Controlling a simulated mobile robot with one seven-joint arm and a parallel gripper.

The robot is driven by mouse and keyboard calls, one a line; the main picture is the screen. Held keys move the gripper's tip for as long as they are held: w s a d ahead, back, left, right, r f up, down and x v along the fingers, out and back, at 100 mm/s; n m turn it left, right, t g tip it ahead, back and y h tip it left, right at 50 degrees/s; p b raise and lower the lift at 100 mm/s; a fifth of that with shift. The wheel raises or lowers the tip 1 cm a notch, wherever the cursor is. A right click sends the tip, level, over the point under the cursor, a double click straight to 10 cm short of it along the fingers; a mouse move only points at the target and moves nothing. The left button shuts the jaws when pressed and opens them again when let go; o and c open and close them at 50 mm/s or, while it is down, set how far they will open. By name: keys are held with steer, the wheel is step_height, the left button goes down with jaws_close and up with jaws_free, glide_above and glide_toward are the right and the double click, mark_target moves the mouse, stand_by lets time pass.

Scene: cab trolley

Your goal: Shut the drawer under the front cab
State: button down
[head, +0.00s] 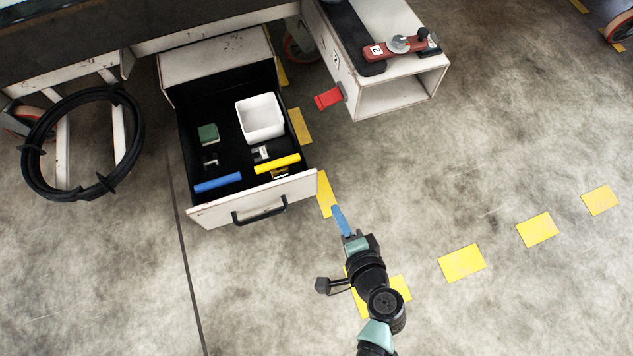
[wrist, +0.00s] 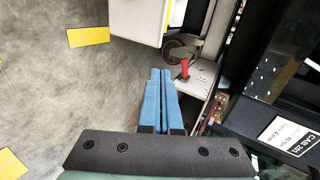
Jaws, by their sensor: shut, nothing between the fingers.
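The drawer (head: 212,216) is pulled far out from its white housing (head: 214,58) in the head view. Its pale front panel carries a black bar handle (head: 260,213). Inside the black interior are a white bin (head: 260,120), a green block (head: 208,133), a blue bar (head: 217,183) and a yellow bar (head: 277,164). My gripper (head: 337,209) is shut and empty. It is to the right of the drawer's front right corner, apart from it in the picture. In the wrist view its blue fingers (wrist: 158,72) lie together.
Right of the drawer stands a white open box unit (head: 395,95) with a red pedal (head: 328,98) and a red-handled control (head: 398,46). A black hose coil (head: 80,143) hangs at left. The wrist view shows a "CAB 201" label (wrist: 295,136). Floor in front is clear.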

step_height(320, 180, down, 3)
steer(key=s, duration=0.1)
steer(key=b, duration=0.5)
glide_toward(313, 175)
step_height(313, 175, down, 4)
steer(key=w, duration=0.2)
steer(key=shift+w+a+r+m, duration=0.15)
steer(key=shift+w+a, duration=0.15)
steer(key=shift+w, duration=0.25)
steer(key=shift+w+a+r+m, duration=0.15)
steer(key=shift+w+a, duration=0.2)
steer(key=shift+w, duration=0.2)
steer(key=shift+w+a+b, duration=0.2)
steer(key=shift+w+b, duration=0.1)
steer(key=shift+w, duration=0.25)
steer(key=shift+w, duration=0.1)
